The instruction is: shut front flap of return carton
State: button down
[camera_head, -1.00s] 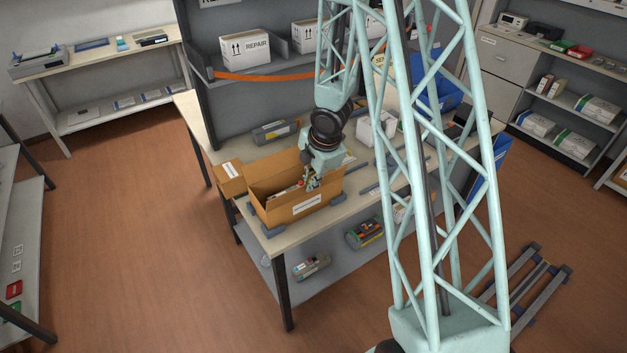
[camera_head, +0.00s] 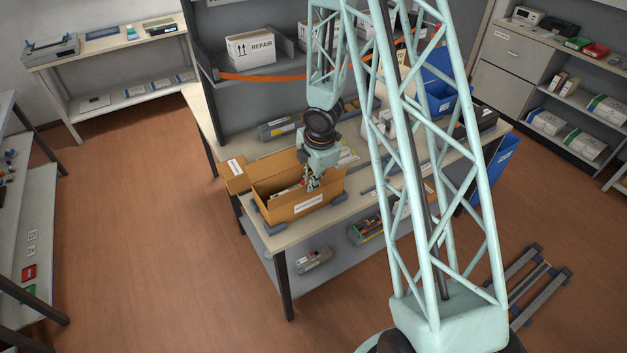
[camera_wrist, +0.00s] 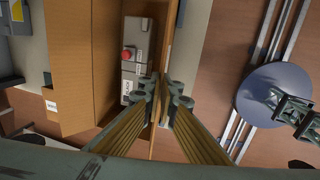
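The brown return carton (camera_head: 273,207) stands open at the left front of the workbench, with a white label on its front. In the wrist view its inside (camera_wrist: 105,60) shows to the left, holding a grey cartridge (camera_wrist: 133,58) with a red knob. The front flap (camera_wrist: 167,45) stands up along the front side and shows nearly edge-on. My gripper (camera_head: 312,183) is at this front side, pointing down. In the wrist view my gripper's fingertips (camera_wrist: 164,92) sit close together on both sides of the flap and appear to pinch it. The contact itself is partly hidden.
The left flap (camera_head: 236,176) of the carton sticks outward. Dark blocks (camera_head: 273,229) lie at the carton's base. A grey cartridge (camera_head: 280,128) lies behind it on the bench (camera_head: 222,130). The shelf above holds a REPAIR box (camera_head: 251,47). Open floor (camera_head: 140,200) lies to the left.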

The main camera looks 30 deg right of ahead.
dwell(0.3)
jog(key=c, duration=3.4)
grip_release()
jog(key=o, duration=0.4)
jog(key=shift+o, duration=0.2)
